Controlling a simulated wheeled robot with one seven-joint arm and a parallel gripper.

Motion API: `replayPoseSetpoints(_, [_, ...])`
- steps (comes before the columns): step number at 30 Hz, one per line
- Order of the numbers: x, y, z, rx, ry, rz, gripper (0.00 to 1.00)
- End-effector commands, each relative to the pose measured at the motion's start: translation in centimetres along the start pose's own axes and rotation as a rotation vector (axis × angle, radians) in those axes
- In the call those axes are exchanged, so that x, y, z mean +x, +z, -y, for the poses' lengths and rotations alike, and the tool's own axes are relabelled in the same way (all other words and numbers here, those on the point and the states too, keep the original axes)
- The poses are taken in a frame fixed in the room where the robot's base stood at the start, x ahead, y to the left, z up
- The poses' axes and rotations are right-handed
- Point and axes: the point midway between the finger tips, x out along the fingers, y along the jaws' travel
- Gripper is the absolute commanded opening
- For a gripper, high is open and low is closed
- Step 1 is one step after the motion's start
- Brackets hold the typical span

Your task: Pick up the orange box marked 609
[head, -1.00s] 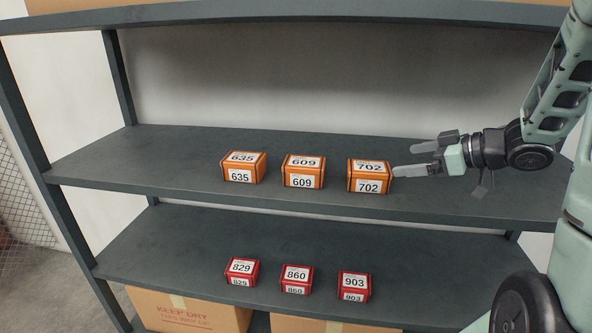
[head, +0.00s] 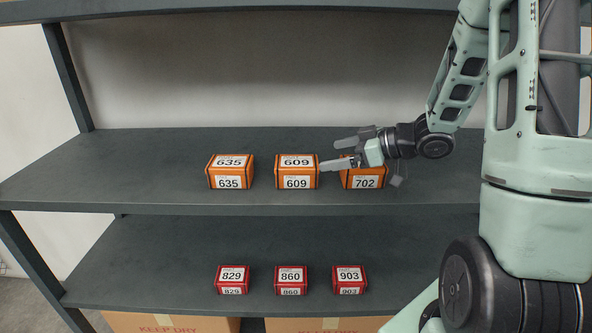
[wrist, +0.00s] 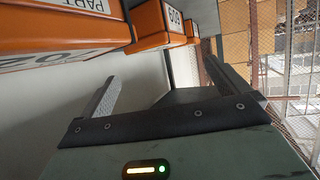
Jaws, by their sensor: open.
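The orange box marked 609 (head: 297,171) sits on the upper shelf in the head view, between the boxes marked 635 and 702. My gripper (head: 328,154) is open and empty, pointing left, with its fingertips just right of the 609 box and in front of the 702 box (head: 365,180). The gripper partly hides the 702 box. In the wrist view the 609 box (wrist: 153,22) shows beyond the spread fingers (wrist: 160,92), near the top. I cannot tell whether a fingertip touches it.
The 635 box (head: 229,171) stands left of the 609 box with a gap. Red boxes marked 829, 860 (head: 291,279) and 903 stand on the shelf below (head: 150,275). The upper shelf (head: 110,170) is clear at the left, and another shelf is overhead.

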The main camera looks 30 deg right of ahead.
Motion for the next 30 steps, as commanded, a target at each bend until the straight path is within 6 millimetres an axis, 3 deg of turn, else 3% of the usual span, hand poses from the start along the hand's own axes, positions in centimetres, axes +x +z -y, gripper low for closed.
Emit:
replayPoseSetpoints(4, [2.6,-0.1,0.0,0.001,-0.003,0.000,1.00])
replayPoseSetpoints(13, [4.9,-0.1,-0.1,0.002,-0.001,0.000,1.00])
replayPoseSetpoints(21, [8.6,-0.1,-0.3,0.000,-0.002,0.000,1.00])
replayPoseSetpoints(30, [9.2,0.1,-0.4,0.000,0.001,0.001,1.00])
